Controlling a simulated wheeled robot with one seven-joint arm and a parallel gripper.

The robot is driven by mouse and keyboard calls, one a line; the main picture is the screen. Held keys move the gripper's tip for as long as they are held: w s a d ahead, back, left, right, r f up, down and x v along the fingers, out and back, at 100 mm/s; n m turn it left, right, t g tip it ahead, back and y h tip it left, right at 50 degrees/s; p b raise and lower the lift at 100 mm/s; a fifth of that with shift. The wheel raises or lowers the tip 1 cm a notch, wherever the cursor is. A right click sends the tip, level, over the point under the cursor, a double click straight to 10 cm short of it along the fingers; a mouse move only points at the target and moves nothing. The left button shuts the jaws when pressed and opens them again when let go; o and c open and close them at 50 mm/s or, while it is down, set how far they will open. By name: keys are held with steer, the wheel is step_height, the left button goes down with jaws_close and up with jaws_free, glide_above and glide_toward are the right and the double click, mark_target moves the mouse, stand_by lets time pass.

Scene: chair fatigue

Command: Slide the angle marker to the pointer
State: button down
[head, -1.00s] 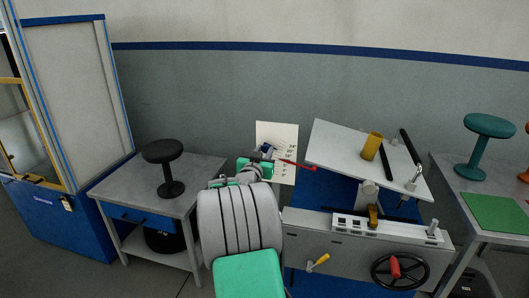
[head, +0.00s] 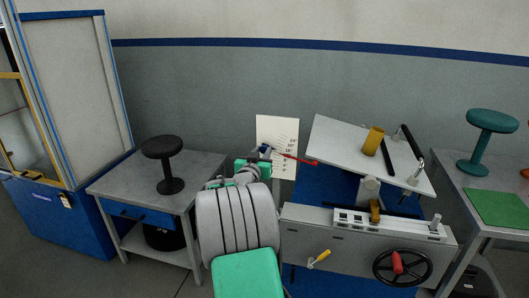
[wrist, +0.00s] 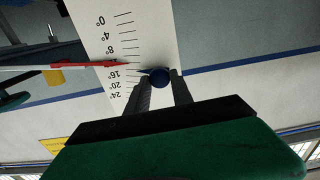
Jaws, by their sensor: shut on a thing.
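The angle marker (wrist: 159,77) is a round blue knob at the edge of a white degree scale (wrist: 118,32), which appears upside down in the wrist view. My gripper (wrist: 163,82) is shut on the knob, one finger on each side. The red pointer (wrist: 90,64) reaches across the scale from the left, and its tip lies close to the marker, slightly toward the lower numbers. In the head view, my gripper (head: 264,152) is at the left edge of the scale card (head: 285,135), and the red pointer (head: 299,159) comes in from the right.
A tilted white seat plate (head: 345,143) with a yellow cylinder (head: 373,140) stands right of the card, above a grey machine with a black handwheel (head: 402,267). A table with a black stool (head: 170,165) is on the left. A teal stool (head: 483,145) stands at right.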

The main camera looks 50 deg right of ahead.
steer(key=shift+w+a+f, duration=0.1)
steer(key=shift+w+f, duration=0.15)
steer(key=shift+f, duration=0.4)
steer(key=c, duration=1.3)
jaws_free()
steer(key=shift+o, duration=1)
steer(key=v, duration=0.7)
steer(key=shift+s+a+b, duration=0.25)
steer(key=shift+a+b, duration=0.05)
steer(key=shift+a, duration=0.05)
